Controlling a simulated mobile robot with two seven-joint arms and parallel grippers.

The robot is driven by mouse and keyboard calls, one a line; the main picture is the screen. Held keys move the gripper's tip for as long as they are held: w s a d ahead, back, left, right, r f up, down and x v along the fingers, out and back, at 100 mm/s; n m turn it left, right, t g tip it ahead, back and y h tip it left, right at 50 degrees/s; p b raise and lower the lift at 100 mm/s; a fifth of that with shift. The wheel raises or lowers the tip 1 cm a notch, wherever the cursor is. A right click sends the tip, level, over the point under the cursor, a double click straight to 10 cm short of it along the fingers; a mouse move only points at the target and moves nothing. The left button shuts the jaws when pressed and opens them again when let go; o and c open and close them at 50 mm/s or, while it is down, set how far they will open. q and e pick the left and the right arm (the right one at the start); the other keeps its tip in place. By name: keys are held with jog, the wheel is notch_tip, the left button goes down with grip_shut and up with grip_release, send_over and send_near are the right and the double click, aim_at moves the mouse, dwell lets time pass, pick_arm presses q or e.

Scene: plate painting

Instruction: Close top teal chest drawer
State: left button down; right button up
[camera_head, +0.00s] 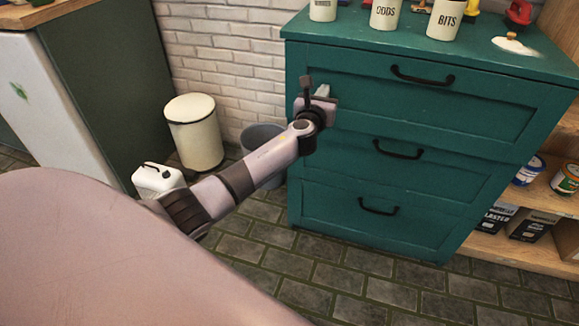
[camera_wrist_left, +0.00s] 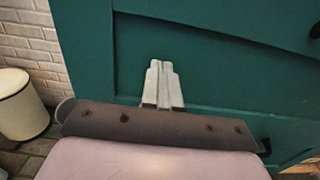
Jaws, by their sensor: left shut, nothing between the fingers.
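The teal chest (camera_head: 296,165) stands at the right of the head view with three stacked drawers. Its top drawer (camera_head: 400,100) has a black handle and looks flush or nearly flush with the chest front; I cannot tell whether a small gap is left. My left gripper (camera_head: 323,91) is at the left end of the top drawer front, away from the handle. In the left wrist view, its pale fingers (camera_wrist_left: 164,68) are together, empty, and point at the teal front (camera_wrist_left: 220,75). Whether they touch it is unclear. My right gripper is out of view.
Labelled canisters (camera_head: 386,13) stand on the chest top. A cream bin (camera_head: 194,132), a grey bucket (camera_head: 262,138) and a white jug (camera_head: 157,179) are on the floor left of the chest. Open shelves (camera_head: 530,250) with tins and boxes adjoin its right. Tiled floor in front is clear.

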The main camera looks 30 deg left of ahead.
pick_arm(q)
jog(key=shift+w+a+r, duration=0.3)
jog(key=shift+w+r, duration=0.1)
jog(key=shift+w, duration=0.35)
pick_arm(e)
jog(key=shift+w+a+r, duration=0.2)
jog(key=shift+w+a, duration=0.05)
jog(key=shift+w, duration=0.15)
